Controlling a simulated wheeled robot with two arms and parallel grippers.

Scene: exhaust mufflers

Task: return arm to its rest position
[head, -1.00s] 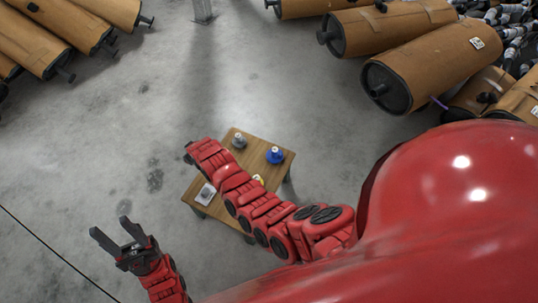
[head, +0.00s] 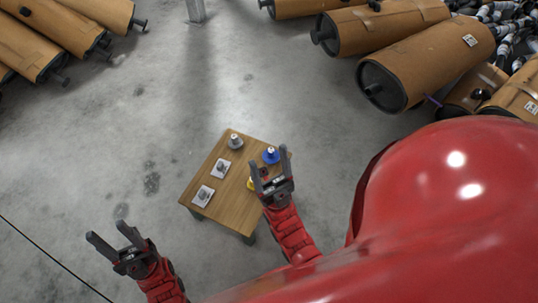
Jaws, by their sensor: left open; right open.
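My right gripper (head: 269,173) is open and empty, over the right side of a small wooden table (head: 232,203). My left gripper (head: 114,238) is open and empty over bare floor, to the left of the table. On the table stand a grey object (head: 235,141) at the back and a blue object (head: 271,155) at the back right. A yellow object (head: 250,184) is mostly hidden behind my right gripper. Two pale square plates, one nearer the back (head: 220,168) and one at the front left (head: 203,196), each carry a small grey piece.
Large brown mufflers lie at the upper left (head: 50,45) and upper right (head: 430,65). A grey post (head: 196,10) stands at the top. A dark cable (head: 50,254) crosses the floor at the lower left. The concrete floor (head: 110,130) around the table is clear.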

